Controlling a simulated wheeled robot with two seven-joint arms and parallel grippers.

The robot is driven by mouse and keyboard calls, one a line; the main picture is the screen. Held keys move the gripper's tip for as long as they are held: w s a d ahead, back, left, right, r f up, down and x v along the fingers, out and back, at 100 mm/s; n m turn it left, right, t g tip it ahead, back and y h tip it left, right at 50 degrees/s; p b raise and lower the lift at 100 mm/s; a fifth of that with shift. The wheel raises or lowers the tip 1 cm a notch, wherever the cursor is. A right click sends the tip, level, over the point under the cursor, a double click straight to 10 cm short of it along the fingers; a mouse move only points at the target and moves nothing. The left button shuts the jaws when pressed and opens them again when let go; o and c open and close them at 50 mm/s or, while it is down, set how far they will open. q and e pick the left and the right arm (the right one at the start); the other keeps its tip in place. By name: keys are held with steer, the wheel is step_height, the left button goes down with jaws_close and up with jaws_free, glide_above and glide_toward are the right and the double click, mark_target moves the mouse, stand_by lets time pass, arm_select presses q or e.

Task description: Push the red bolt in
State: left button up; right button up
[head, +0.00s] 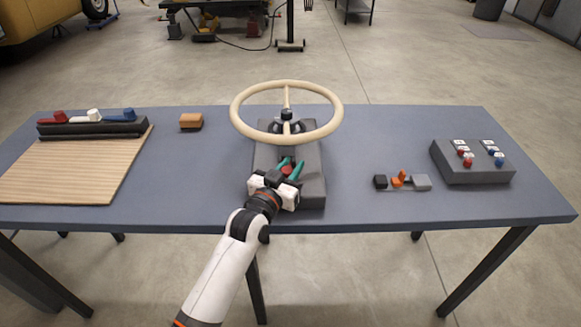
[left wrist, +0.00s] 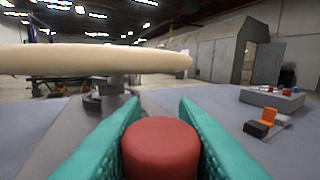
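The red bolt (head: 287,170) is a thick round piece at the dark block below the cream steering wheel. In the left wrist view the bolt (left wrist: 160,148) fills the lower middle, its rounded top facing up. My left gripper (head: 290,168) has a teal finger on each side of it, and the fingers look closed against its sides. The gripper also shows in the left wrist view (left wrist: 160,110). The lower end of the bolt and where it enters are hidden. My right gripper is in neither view.
The steering wheel (head: 240,127) stands just beyond my left gripper on a dark block (head: 312,190). An orange latch (head: 399,179) and a switch box (head: 480,174) are to the right. A wooden board (head: 70,172) and a coloured-handle rack (head: 90,130) are at left.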

mark_target(290, 165)
arm_select(q)
jaws_close()
steer(key=shift+w+b, duration=0.65)
steer(key=shift+w, duration=0.85)
steer(key=shift+r, duration=0.15)
steer(key=shift+o, duration=2)
jaws_free()
steer(key=o, duration=0.4)
steer(key=shift+w, duration=0.2)
steer(key=shift+s+a, duration=0.2)
steer(key=shift+s, duration=0.25)
steer(key=v, duration=1.1)
steer(key=shift+s, duration=0.1)
